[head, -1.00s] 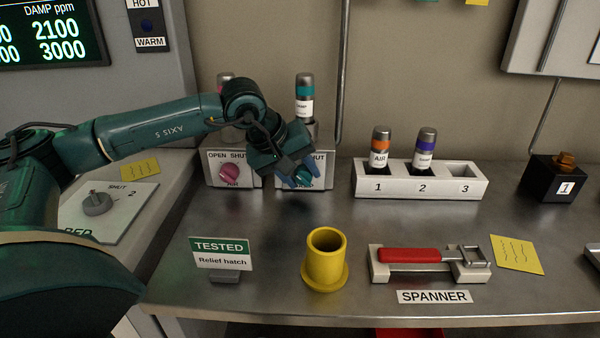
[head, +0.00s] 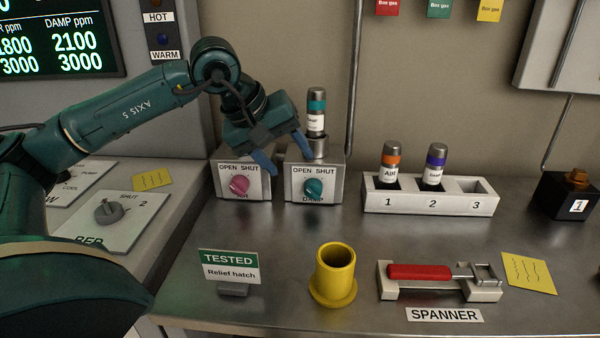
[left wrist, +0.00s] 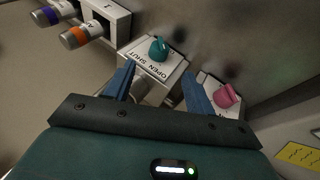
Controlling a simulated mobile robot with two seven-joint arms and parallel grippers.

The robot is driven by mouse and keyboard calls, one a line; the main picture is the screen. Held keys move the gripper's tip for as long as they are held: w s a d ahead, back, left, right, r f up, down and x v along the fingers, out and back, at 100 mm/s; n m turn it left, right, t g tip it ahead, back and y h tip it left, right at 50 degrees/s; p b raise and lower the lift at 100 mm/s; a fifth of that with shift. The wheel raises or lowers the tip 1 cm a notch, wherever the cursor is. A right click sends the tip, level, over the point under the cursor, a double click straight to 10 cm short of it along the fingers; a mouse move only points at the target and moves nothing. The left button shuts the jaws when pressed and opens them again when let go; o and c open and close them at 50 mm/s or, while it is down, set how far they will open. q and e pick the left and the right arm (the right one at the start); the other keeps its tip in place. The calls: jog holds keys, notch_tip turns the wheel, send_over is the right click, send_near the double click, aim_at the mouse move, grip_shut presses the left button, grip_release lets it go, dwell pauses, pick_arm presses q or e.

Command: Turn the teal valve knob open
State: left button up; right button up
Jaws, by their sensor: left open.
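The teal valve knob (head: 314,189) sits on the front of a grey box labelled OPEN SHUT and DAMP, below a teal-banded canister (head: 316,112). I cannot tell surely which way the knob points. My left gripper (head: 290,164) is open and empty, above and a little left of the teal knob, apart from it. In the left wrist view the two blue fingers of this gripper (left wrist: 158,80) are spread wide, with the teal knob (left wrist: 158,48) beyond and between them. The right gripper is not in view.
A pink knob (head: 239,186) on a similar box stands just left. A rack (head: 430,204) with two canisters stands to the right. A yellow cup (head: 334,275), a TESTED sign (head: 229,267) and a red-handled spanner (head: 420,272) are in front. The bench between is clear.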

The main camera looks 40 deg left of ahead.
pick_arm(q)
jog(key=v, duration=0.3)
jog(key=shift+s+a+r, duration=0.1)
jog(key=shift+r, duration=0.05)
dwell(0.4)
